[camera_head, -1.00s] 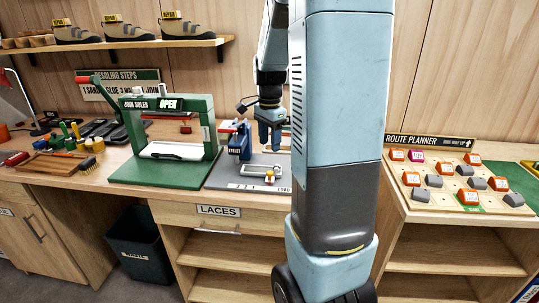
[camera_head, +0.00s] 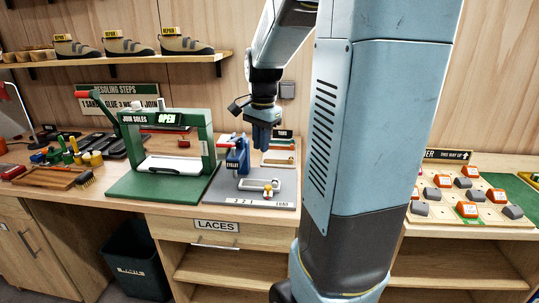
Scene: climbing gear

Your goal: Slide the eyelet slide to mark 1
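The eyelet slide (camera_head: 262,184), a pale frame with a yellow-and-red knob (camera_head: 268,188), lies on a grey base plate (camera_head: 222,188). The plate's front edge carries marks 3, 2, 1 and LOAD from left to right. The knob stands right of mark 1, towards LOAD; its exact alignment is too small to tell. The blue eyelet press (camera_head: 237,158) stands at the slide's left. My gripper (camera_head: 262,146) points down above and behind the slide, apart from the knob and seemingly empty. Its finger gap is unclear.
The green JOIN SOLES press (camera_head: 165,120), showing OPEN, stands to the left. A TOOLS tray (camera_head: 280,148) lies behind the slide. The route planner board (camera_head: 470,195) is at the right, partly hidden by my arm. A LACES drawer (camera_head: 215,225) is below.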

